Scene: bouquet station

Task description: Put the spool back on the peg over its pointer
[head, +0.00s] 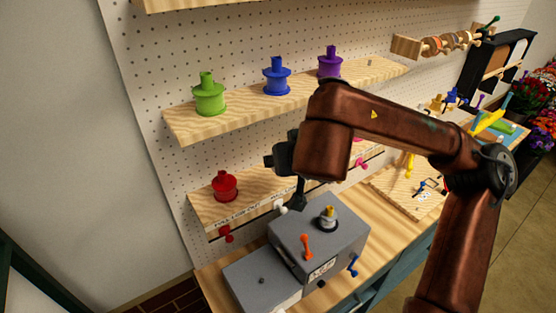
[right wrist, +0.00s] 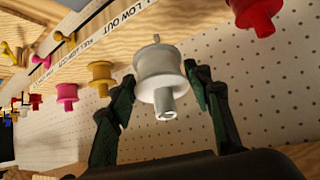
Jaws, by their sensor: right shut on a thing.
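In the right wrist view a white spool (right wrist: 162,75) sits between the two fingers of my right gripper (right wrist: 160,95), which is shut on it. A thin peg (right wrist: 156,39) shows just past the spool's far side. I cannot tell whether the spool touches the peg or the lower shelf. In the head view my right gripper (head: 298,190) is at the lower shelf (head: 258,190), and the arm hides the spool. A white pointer (head: 281,209) hangs at the shelf's front edge, close to the gripper. My left gripper is not in view.
A red spool (head: 225,186) stands left of the gripper on the lower shelf. Green (head: 209,96), blue (head: 277,77) and purple (head: 330,63) spools stand on the upper shelf. A grey machine (head: 318,240) is below. Yellow (right wrist: 101,72) and pink (right wrist: 67,94) spools are nearby.

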